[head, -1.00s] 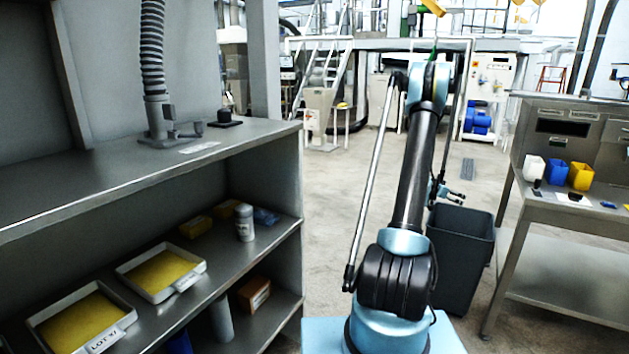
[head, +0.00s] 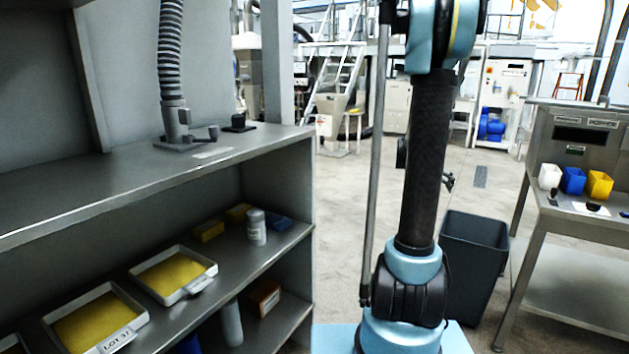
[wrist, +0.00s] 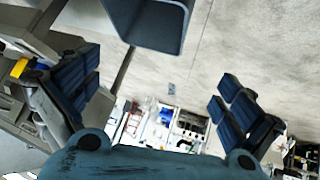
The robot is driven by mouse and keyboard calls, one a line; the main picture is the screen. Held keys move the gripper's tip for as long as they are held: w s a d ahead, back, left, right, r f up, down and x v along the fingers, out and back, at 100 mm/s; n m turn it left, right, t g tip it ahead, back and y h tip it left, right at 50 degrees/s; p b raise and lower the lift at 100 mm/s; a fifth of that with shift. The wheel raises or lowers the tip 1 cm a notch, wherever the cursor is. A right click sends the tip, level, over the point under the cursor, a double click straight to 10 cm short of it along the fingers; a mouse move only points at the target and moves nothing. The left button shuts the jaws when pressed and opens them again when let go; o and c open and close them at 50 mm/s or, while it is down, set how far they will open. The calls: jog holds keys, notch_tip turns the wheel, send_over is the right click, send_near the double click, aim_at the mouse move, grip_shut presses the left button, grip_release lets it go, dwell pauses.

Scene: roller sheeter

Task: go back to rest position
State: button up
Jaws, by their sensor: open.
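My gripper (wrist: 158,72) is in the wrist view, with its two dark blue ribbed finger pads spread wide apart. Nothing is between them; only the floor and distant equipment show through the gap. In the head view my arm stands upright at the right of centre. It hides most of the gripper there; only a small dark part shows beside the arm.
A dark bin (head: 474,262) stands just right of my arm and shows in the wrist view (wrist: 150,22). A grey shelf unit (head: 120,195) with yellow-filled trays fills the left. A steel bench (head: 570,225) stands right. Floor lies between.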

jog(key=s+a+n+g+y, duration=0.1)
jog(key=s+a+n+y, duration=0.3)
jog(key=s+a, duration=1.25)
jog(key=s+a+f+n+y, duration=0.1)
jog(key=s+a+f, duration=0.1)
jog(key=s, duration=0.4)
jog(key=s+a+f+n+g+y, duration=0.1)
jog(key=s+a+f+n, duration=0.1)
jog(key=s+a, duration=0.2)
jog(key=s+a+f+n+y, duration=0.1)
jog(key=s+a, duration=0.3)
jog(key=s, duration=0.5)
jog(key=shift+s+f+n+g, duration=0.3)
jog(key=shift+s+f+g, duration=0.1)
jog(key=shift+f, duration=0.25)
jog(key=shift+w+f, duration=0.2)
jog(key=shift+w, duration=0.3)
